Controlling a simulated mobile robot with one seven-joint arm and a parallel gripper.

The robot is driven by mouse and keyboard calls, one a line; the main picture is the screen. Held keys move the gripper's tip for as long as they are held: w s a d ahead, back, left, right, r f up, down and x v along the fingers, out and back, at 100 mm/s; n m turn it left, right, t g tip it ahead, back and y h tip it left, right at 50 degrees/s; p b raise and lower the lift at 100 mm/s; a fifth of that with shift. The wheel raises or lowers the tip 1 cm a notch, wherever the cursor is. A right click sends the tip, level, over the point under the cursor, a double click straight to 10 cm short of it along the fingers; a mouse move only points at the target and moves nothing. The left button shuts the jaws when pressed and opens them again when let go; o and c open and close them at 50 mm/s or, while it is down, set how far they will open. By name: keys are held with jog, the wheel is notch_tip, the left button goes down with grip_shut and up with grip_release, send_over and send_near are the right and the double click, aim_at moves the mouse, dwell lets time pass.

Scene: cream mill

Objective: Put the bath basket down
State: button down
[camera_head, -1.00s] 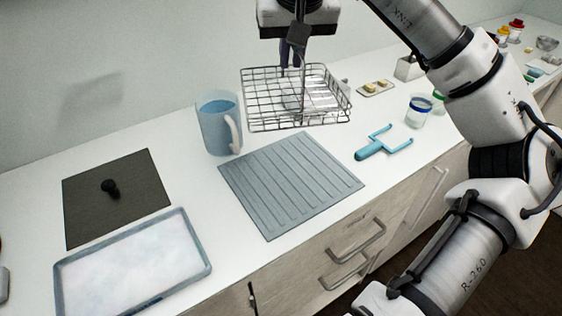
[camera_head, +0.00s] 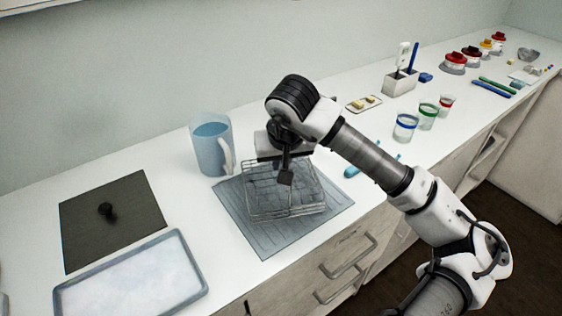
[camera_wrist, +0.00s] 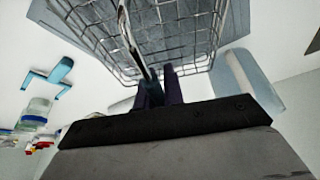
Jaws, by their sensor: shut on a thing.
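The bath basket (camera_head: 262,204) is a wire basket with a tall handle. In the head view it is over the grey ribbed mat (camera_head: 338,205); I cannot tell whether it touches the mat. My gripper (camera_head: 284,168) is above the basket, its jaws partly hidden by the arm. In the wrist view my gripper (camera_wrist: 160,90) is shut on the handle (camera_wrist: 130,38) of the basket, whose wire grid (camera_wrist: 180,30) fills the top middle.
A blue jug (camera_head: 210,148) stands close to the left of the basket. A turquoise fork-like tool (camera_head: 352,171) lies to the right, partly hidden by my arm. Colored-rim cups (camera_head: 405,127) stand further right. A white-filled tray (camera_head: 130,283) and a dark mat (camera_head: 140,210) lie left.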

jog(key=shift+f, duration=0.7)
jog(key=shift+f, duration=0.15)
jog(key=c, duration=1.5)
grip_release()
jog(key=shift+r, duration=0.2)
jog(key=b+v, duration=0.2)
jog(key=v, duration=1)
jog(key=shift+s+f, duration=0.1)
